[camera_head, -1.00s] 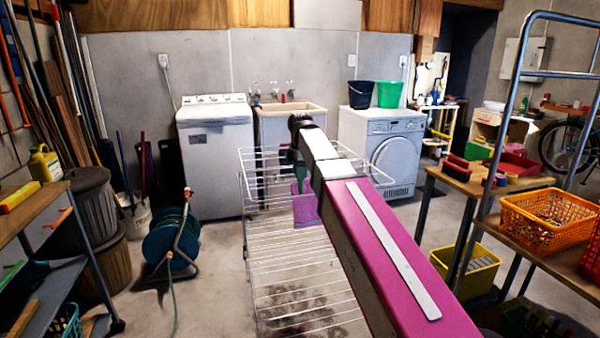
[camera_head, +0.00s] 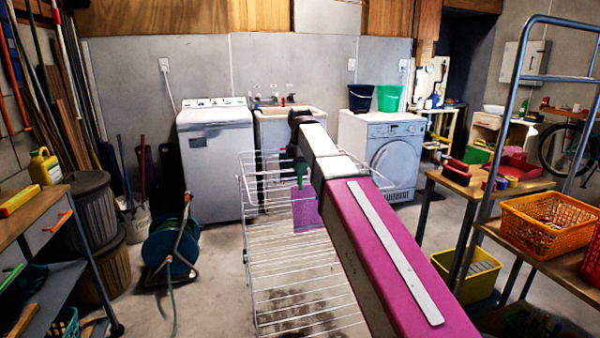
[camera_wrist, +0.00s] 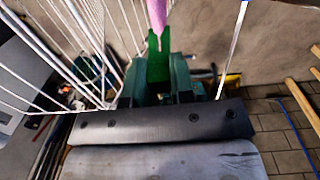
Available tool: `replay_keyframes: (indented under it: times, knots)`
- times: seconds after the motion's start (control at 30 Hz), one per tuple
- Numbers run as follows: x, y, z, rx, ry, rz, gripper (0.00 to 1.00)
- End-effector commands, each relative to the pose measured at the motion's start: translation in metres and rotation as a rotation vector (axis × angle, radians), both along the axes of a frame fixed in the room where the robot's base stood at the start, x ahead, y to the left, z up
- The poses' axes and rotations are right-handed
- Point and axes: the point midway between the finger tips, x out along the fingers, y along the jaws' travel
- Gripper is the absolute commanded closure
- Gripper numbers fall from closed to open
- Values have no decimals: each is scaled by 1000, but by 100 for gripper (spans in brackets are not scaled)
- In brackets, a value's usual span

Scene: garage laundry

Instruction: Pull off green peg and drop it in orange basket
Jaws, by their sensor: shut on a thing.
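My gripper (camera_wrist: 160,82) is shut on the green peg (camera_wrist: 158,65), with its dark green fingers on both sides of it. The peg's far end meets a narrow pink strip of cloth (camera_wrist: 157,14), and it appears to be still on the cloth. In the head view, the pink-purple cloth (camera_head: 305,209) hangs at the drying rack (camera_head: 262,262), below the far end of my arm. A bit of green shows above the cloth there, but my arm mostly hides the gripper. The orange basket (camera_head: 515,230) stands on a wooden shelf at the right, with small items in it.
White rack wires (camera_wrist: 85,50) run close to the left of my gripper in the wrist view. A yellow crate (camera_head: 468,278) sits below the table. A hose reel (camera_head: 172,245) stands on the floor at left.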

Motion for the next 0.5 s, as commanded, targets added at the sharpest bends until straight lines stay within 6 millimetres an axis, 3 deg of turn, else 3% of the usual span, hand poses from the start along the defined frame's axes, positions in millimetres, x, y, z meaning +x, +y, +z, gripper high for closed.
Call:
replay_keyframes:
  times: [0.5]
  knots:
    - [0,0,23,0,0,0,100]
